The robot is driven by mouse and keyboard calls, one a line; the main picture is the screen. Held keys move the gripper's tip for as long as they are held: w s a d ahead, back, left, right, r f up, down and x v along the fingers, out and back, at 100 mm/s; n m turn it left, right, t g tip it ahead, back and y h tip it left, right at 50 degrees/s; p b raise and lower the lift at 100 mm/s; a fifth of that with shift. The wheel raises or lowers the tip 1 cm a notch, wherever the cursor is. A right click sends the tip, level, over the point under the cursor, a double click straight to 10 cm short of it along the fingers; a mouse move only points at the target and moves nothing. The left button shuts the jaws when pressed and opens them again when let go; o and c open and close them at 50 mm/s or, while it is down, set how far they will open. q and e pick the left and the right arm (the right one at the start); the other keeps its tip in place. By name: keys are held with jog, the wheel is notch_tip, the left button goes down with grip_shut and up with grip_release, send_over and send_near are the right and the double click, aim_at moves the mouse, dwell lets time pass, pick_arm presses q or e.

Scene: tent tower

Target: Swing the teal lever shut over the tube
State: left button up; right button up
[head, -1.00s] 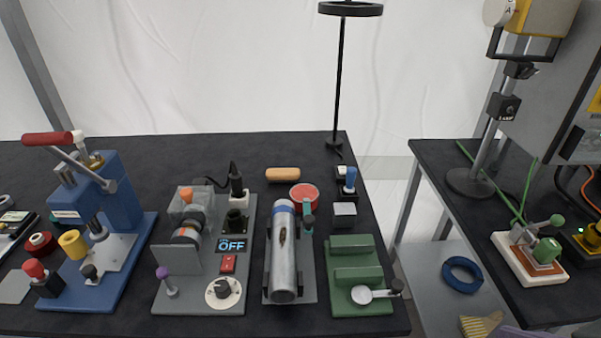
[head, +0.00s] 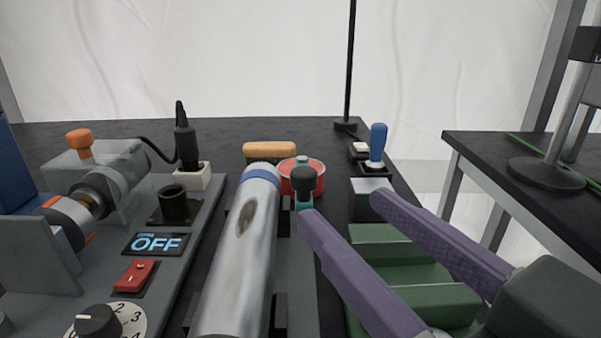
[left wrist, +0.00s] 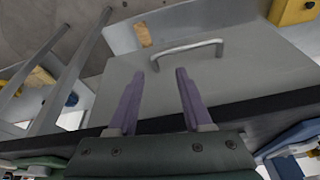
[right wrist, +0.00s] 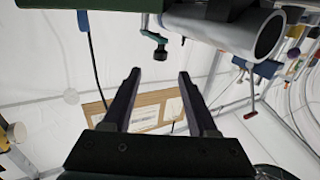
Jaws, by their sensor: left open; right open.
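The metal tube (head: 238,265) with a blue band lies lengthwise on its grey base in the head view. The teal lever (head: 304,202) with its dark knob (head: 304,179) stands up beside the tube's right side, apart from its top. My right gripper (head: 338,203) is open and empty, its left fingertip very near the lever just below the knob. In the right wrist view, the knob (right wrist: 160,52) hangs just beyond the open fingertips, with the tube (right wrist: 232,32) at upper right. My left gripper (left wrist: 168,69) is open and empty in front of a grey drawer front.
A green block fixture (head: 385,240) lies under my right fingers. A red round tin (head: 312,170) and a tan-topped brush (head: 269,150) sit behind the lever. A blue-handled switch (head: 377,145) stands to the right. The OFF panel (head: 157,244) is left of the tube.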

aim_at(310, 177)
jog(key=x, duration=0.8)
jog(key=shift+w+a+b, duration=0.15)
jog(key=shift+w+b, duration=0.15)
jog(key=shift+b, duration=0.05)
jog(key=shift+c, duration=0.2)
grip_shut()
dwell(0.8)
